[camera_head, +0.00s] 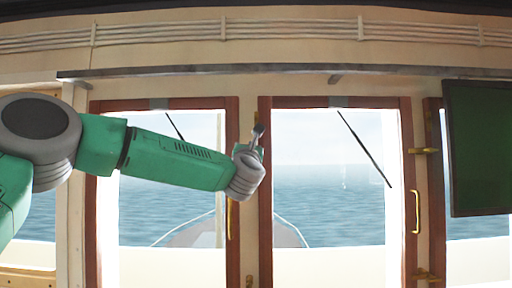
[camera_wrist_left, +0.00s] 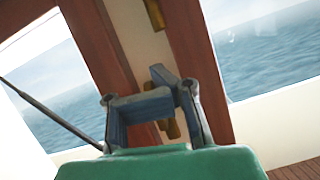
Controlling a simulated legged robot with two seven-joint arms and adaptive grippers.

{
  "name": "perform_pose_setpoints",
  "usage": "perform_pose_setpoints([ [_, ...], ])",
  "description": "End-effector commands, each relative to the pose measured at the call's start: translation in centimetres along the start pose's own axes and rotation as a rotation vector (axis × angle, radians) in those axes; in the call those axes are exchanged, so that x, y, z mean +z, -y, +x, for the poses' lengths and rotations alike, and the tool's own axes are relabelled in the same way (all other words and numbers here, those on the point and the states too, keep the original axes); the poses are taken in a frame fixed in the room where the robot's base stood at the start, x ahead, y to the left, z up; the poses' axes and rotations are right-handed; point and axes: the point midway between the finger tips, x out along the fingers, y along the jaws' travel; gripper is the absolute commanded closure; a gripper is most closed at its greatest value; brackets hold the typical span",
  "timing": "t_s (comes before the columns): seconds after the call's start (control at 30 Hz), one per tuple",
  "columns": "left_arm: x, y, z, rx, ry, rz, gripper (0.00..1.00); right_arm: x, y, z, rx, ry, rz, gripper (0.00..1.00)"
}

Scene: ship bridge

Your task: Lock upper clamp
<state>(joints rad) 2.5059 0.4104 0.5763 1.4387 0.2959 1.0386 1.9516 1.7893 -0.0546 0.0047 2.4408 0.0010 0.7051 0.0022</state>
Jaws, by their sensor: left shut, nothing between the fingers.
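My left gripper (camera_head: 258,131) is shut and empty, in front of the cream post between the two wooden-framed doors. In the left wrist view its fingers (camera_wrist_left: 165,88) meet above the green wrist housing. A small brass fitting (camera_head: 256,116), which may be the upper clamp, shows just above and behind the fingers, partly hidden. In the left wrist view one brass piece (camera_wrist_left: 154,14) sits on the cream post at the top, and another (camera_wrist_left: 170,128) shows between and behind the fingers. I cannot tell whether the gripper touches either. My right gripper is not in view.
The right door (camera_head: 265,200) has a brass handle (camera_head: 416,205) and hinges (camera_head: 425,151) on its right side. Another brass handle (camera_head: 229,215) is on the left door. A dark green screen (camera_head: 478,145) hangs at the right. A grey rail (camera_head: 220,70) runs above the doors.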

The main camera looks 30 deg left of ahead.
Motion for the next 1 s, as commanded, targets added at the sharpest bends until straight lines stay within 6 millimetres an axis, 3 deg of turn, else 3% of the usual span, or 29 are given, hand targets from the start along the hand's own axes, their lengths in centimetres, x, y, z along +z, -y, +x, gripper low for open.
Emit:
perform_pose_setpoints([
  [0.03,-0.41,-0.65,0.23,0.014,-0.005,0.001,1.0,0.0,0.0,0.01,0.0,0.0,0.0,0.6],
  [0.77,-0.11,-0.74,0.28,0.016,-0.001,0.0,1.0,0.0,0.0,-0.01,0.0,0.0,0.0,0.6],
  [0.8,-0.1,-0.75,0.28,0.016,0.0,0.0,0.97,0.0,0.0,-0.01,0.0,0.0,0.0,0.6],
  [0.87,-0.08,-0.76,0.3,0.017,0.0,0.0,0.79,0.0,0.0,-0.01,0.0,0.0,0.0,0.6],
  [1.0,-0.08,-0.91,0.37,0.019,0.0,-0.001,0.79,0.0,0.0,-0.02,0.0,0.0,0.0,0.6],
])
